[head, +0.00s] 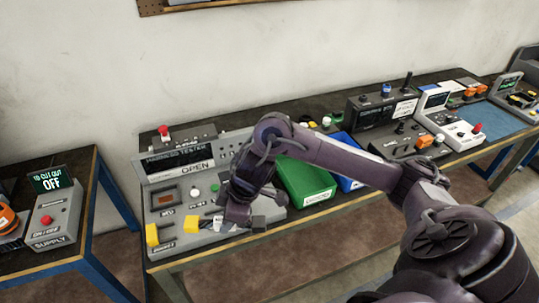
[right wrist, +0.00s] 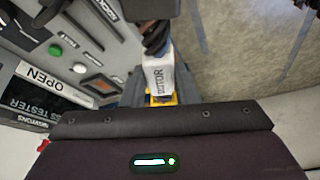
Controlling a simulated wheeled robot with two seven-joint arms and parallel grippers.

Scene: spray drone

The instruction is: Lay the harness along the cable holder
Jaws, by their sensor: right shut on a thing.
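My right gripper (head: 238,212) is over the front right of the harness tester (head: 205,190), shut on part of the harness. The harness has a white tag (head: 217,223) and a yellow plug (head: 191,225) at its left end. In the right wrist view the white tag (right wrist: 158,78) carries dark lettering, with yellow showing below it and dark cable above. The gripper body covers much of the cable, so the exact grip is hidden. I cannot clearly make out the cable holder. My left gripper is not in view.
The tester's display (head: 180,158) has an OPEN label beside it. Another yellow block (head: 152,235) sits at its front left. A green bin (head: 305,180) and a blue bin (head: 347,160) stand to the right. A supply box (head: 54,222) is on the left bench.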

